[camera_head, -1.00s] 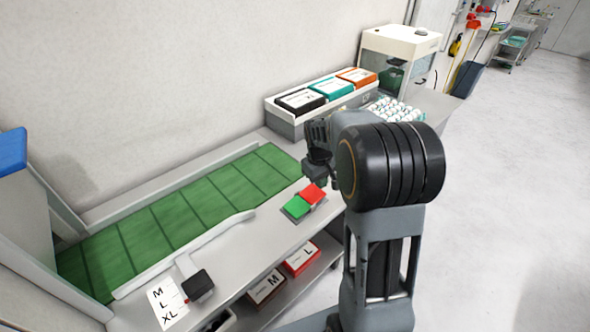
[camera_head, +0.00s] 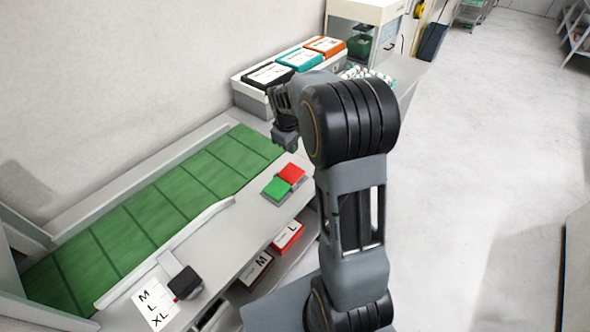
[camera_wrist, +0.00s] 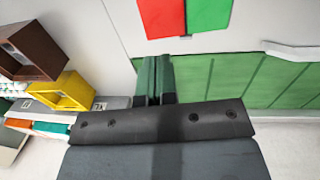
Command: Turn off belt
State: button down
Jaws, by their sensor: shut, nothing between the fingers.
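The belt (camera_head: 165,205) is a green segmented strip along the wall side of the bench. A control box with a red button (camera_head: 291,173) and a green button (camera_head: 277,187) sits on the bench by the belt's far end. In the wrist view the red button (camera_wrist: 162,16) and green button (camera_wrist: 208,14) are at the top edge, partly cut off. My gripper (camera_head: 290,143) is above the bench, a little beyond the red button and apart from it. In the wrist view my gripper's fingers (camera_wrist: 154,78) are together and empty, below the red button.
A stand with black, teal and orange boxes (camera_head: 285,66) is behind my gripper. A tray of eggs (camera_head: 362,73) lies beside it. A size card (camera_head: 152,303) and a black device (camera_head: 185,282) are at the near end. Clear floor (camera_head: 480,150) lies to the right.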

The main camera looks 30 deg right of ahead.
aim_at(297, 175)
jog(key=f, duration=0.4)
jog(key=d+f+p, duration=0.1)
jog(key=f, duration=0.3)
jog(key=f+p, duration=0.1)
jog(key=f, duration=0.3)
jog(key=shift+w+d+f, duration=0.15)
jog(key=shift+w+d, duration=0.1)
jog(key=shift+w+d+f+b, duration=0.1)
jog(key=shift+d+f+b, duration=0.05)
jog(key=shift+f+b, duration=0.75)
jog(key=shift+d+f+b, duration=0.1)
jog(key=shift+f+b, duration=0.15)
jog(key=shift+b, duration=0.7)
jog(key=shift+s+r, duration=0.1)
jog(key=shift+s, duration=0.2)
jog(key=shift+w+r+p, duration=0.1)
jog(key=shift+r+p, duration=0.25)
jog(key=shift+p, duration=0.05)
notch_tip(297, 175, up, 14)
jog(key=w+d, duration=0.1)
jog(key=shift+d+r+p, duration=0.15)
jog(key=shift+d+p, duration=0.25)
jog(key=shift+p, duration=0.05)
